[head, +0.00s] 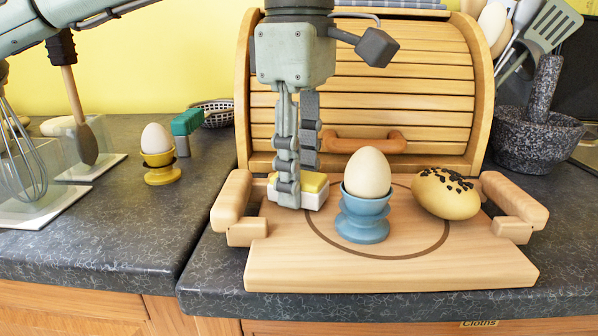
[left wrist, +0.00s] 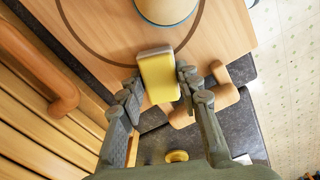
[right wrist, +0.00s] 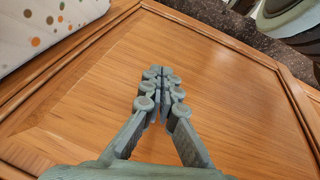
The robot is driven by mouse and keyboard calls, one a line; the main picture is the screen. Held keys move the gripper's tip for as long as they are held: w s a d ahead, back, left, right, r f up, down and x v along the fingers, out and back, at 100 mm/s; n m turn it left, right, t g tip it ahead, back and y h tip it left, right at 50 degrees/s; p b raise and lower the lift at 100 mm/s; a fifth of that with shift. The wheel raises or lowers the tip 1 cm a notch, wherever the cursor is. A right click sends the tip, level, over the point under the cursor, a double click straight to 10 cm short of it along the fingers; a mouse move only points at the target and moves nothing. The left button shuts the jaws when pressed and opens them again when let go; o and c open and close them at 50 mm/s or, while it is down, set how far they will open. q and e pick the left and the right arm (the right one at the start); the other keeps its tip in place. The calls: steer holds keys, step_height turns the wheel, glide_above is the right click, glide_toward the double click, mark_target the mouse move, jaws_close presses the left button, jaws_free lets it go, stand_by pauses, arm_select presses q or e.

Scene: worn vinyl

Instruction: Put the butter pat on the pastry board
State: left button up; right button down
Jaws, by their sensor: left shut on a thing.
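The butter pat (head: 316,190) is a small block, yellow on top and white below. My left gripper (head: 299,186) points down and is shut on it, over the back left part of the pastry board (head: 390,273). In the left wrist view the butter pat (left wrist: 158,76) sits between the two fingers. I cannot tell whether its underside touches the board. The pastry board is pale wood with a dark ring and raised side handles. My right gripper (right wrist: 160,76) shows only in the right wrist view, shut and empty in front of a wooden cupboard door.
A white egg in a blue egg cup (head: 362,221) and a seeded bun (head: 446,193) stand on the board. A wooden bread bin (head: 420,100) is behind. A granite mortar (head: 536,139) is at right; a yellow egg cup (head: 161,170) and whisk (head: 22,158) are at left.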

arm_select(q)
steer(key=shift+f, duration=0.25)
steer(key=o, duration=1.2)
steer(key=shift+c, duration=0.2)
arm_select(e)
steer(key=shift+s+r, duration=0.15)
steer(key=shift+s, duration=0.35)
arm_select(q)
steer(key=shift+r, duration=0.2)
arm_select(e)
steer(key=shift+w+r, duration=0.1)
steer(key=shift+r, duration=0.05)
arm_select(q)
steer(key=shift+r, duration=0.3)
step_height(320, 180, up, 8)
steer(key=shift+r+p, duration=0.25)
steer(key=shift+p, duration=0.25)
step_height(320, 180, up, 3)
steer(key=shift+f+p, duration=0.1)
steer(key=shift+p, duration=0.25)
arm_select(e)
steer(key=x, duration=0.2)
steer(key=a+x, duration=0.1)
steer(key=x, duration=0.1)
steer(key=shift+w+f, duration=0.1)
steer(key=shift+f, duration=0.25)
